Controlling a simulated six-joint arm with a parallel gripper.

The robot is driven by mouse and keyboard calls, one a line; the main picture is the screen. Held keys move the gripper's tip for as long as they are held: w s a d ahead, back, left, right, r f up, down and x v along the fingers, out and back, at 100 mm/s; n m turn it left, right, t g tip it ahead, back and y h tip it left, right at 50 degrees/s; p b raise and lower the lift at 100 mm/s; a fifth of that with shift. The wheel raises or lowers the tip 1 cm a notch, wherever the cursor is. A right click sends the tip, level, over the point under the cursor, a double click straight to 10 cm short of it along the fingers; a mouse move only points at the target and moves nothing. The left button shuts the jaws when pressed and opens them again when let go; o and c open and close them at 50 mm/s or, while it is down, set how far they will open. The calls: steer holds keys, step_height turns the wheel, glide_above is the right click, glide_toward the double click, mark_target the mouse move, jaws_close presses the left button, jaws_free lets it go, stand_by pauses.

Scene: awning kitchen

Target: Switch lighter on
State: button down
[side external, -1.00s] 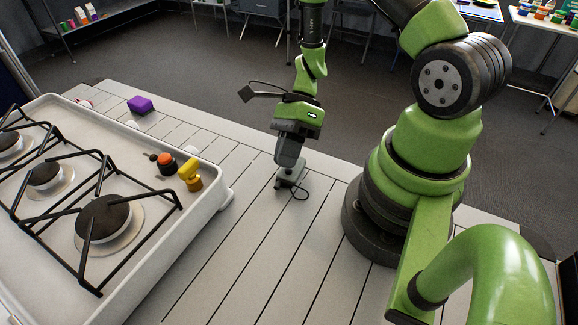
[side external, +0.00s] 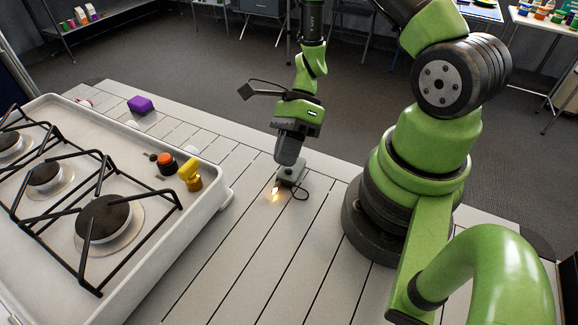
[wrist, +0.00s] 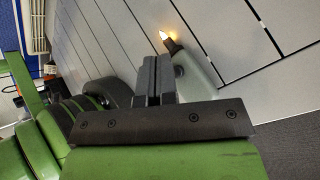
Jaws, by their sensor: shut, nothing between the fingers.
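The fingertips look to be at or against the lighter's top; the exact contact is hidden.
A purple block (side external: 140,104) lies at the far edge of the table. The slats in front of the lighter are clear.

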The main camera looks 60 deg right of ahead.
steer(key=shift+r, duration=3.05)
